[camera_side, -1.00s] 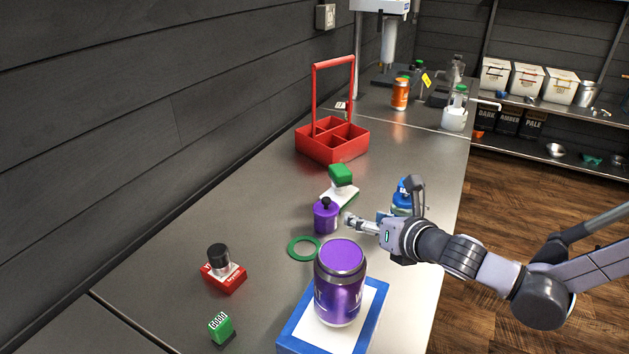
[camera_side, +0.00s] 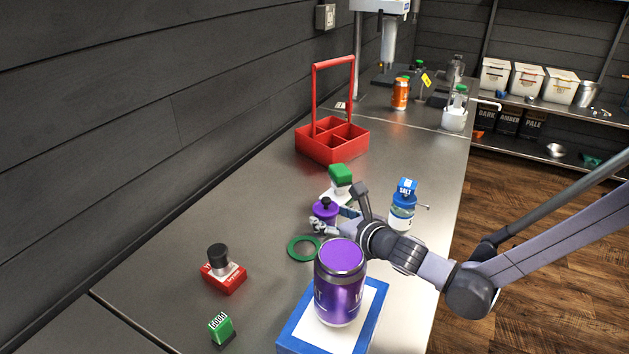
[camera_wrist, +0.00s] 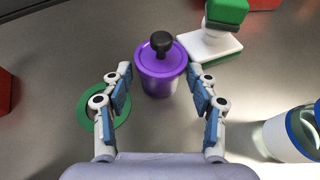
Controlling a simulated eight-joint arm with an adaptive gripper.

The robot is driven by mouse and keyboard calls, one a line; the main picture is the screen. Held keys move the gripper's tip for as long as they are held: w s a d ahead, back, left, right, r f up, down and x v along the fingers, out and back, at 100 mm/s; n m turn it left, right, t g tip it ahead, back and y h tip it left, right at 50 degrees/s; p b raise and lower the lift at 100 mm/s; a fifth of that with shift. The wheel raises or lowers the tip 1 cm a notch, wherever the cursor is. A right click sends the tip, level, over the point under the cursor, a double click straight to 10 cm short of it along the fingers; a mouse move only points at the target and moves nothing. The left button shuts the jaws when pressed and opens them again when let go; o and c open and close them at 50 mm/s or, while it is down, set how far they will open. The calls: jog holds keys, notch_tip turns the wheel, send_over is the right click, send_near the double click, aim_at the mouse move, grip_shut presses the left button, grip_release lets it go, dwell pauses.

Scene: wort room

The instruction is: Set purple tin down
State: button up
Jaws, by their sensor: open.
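The purple tin (camera_side: 325,209), with a black knob on its lid, stands upright on the steel counter (camera_side: 225,210). In the wrist view the tin (camera_wrist: 160,82) is at the top centre, between and slightly beyond my fingertips. My gripper (camera_side: 332,221) is open, and in the wrist view (camera_wrist: 158,80) a finger lies to either side of the tin with gaps showing. In the side view the gripper hides the tin's lower part. A flat green ring (camera_side: 291,250) lies on the counter beside the tin; my left finger partly covers it in the wrist view (camera_wrist: 83,113).
A blue-lidded salt jar (camera_side: 402,215) is to the right. A red caddy (camera_side: 330,150) stands farther back.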

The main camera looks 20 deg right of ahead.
aim_at(332, 217)
jog(key=shift+x, duration=1.75)
grip_shut()
